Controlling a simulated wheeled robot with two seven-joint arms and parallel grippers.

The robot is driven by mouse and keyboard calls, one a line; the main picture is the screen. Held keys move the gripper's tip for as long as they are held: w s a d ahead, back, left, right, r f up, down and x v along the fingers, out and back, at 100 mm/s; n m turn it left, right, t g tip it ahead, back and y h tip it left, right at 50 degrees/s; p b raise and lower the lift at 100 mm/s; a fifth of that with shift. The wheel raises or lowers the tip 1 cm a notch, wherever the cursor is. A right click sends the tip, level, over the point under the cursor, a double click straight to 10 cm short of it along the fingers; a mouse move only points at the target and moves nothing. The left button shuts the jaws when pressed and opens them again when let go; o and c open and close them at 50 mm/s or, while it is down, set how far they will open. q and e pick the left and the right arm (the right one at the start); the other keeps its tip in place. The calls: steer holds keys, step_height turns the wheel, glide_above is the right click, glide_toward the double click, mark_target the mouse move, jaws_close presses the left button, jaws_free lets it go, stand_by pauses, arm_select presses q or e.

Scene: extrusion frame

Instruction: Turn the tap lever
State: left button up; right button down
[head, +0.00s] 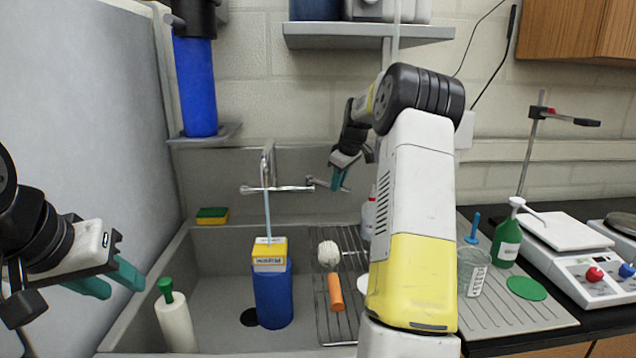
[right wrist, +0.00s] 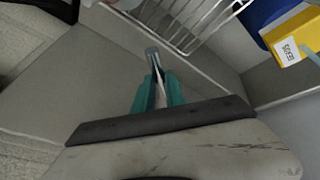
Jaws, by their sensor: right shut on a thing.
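The chrome tap (head: 268,165) stands at the back wall of the sink, with a horizontal bar and a thin pale-blue stream below its spout. Its metal lever (head: 318,183) sticks out at the right end of the bar. My right gripper (head: 340,180) is at the outer end of the lever. In the right wrist view, its teal fingers (right wrist: 158,92) are shut on the metal lever (right wrist: 153,56), whose tip shows beyond them. My left gripper (head: 110,281) is open and empty at the left, away from the tap.
In the sink (head: 215,300) stand a blue container (head: 273,300) with a yellow box (head: 269,256) above it and a white bottle (head: 176,322). A sponge (head: 212,215) lies on the back ledge. A shelf (head: 365,34) hangs above.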

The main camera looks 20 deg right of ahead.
steer(key=s+a+m+g+h, duration=0.1)
steer(key=a+m+h, duration=0.2)
steer(key=a+m, duration=0.6)
steer(key=shift+a+m+h, duration=0.3)
steer(key=shift+a+h, duration=0.05)
steer(key=shift+h, duration=0.05)
stand_by(0.5)
steer(key=c, duration=1.4)
jaws_free()
steer(key=shift+o, duration=0.2)
steer(key=v, duration=0.7)
steer(key=shift+a+r, duration=0.2)
steer(key=shift+r, duration=0.15)
steer(key=shift+s, duration=0.15)
